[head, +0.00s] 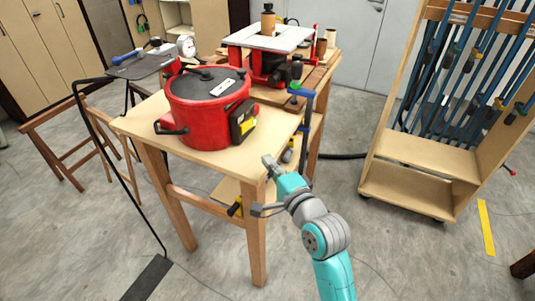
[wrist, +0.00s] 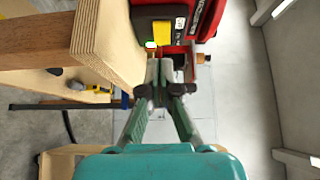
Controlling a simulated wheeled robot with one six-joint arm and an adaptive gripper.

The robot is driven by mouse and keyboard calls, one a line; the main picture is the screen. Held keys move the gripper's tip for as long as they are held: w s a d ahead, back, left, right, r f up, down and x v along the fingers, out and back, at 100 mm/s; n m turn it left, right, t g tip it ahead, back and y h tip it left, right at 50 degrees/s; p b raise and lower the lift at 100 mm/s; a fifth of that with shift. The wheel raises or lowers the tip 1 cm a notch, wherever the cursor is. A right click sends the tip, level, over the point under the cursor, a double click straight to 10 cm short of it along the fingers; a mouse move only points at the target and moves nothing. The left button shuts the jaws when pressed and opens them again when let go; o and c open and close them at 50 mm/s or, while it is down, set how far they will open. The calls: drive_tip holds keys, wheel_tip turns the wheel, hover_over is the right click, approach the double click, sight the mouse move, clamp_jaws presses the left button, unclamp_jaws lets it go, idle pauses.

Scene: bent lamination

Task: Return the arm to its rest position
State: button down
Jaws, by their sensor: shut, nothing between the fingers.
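My arm, teal and grey, reaches up from the bottom of the head view. My gripper (head: 268,160) is at the front right corner of the wooden table (head: 195,158). In the wrist view my gripper (wrist: 161,70) is shut with its fingertips together and nothing between them. The table's edge (wrist: 112,45) shows just left of the fingers. The red pot-like machine (head: 208,108) stands on the table, left of and beyond my gripper; its red and black side also shows in the wrist view (wrist: 158,27). I cannot tell whether the fingers touch anything.
A blue-and-black clamp (head: 307,108) stands at the table's right edge, close to my gripper. A red machine with a grey top (head: 268,40) is behind. A wooden rack (head: 425,155) with several blue clamps stands right. Open grey floor (head: 410,250) lies at the front right.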

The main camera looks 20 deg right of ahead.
drive_tip(key=shift+s, duration=0.25)
drive_tip(key=shift+a, duration=0.1)
drive_tip(key=s+d+f+n+g+h, duration=0.15)
drive_tip(key=s+f+n, duration=0.45)
drive_tip(key=s+f, duration=1.1)
drive_tip(key=s+r+n+g+h, duration=0.1)
drive_tip(key=s+n, duration=0.9)
drive_tip(key=s, duration=1.7)
drive_tip(key=shift+s+r, duration=0.15)
drive_tip(key=shift+r, duration=0.25)
drive_tip(key=shift+a+g, duration=0.25)
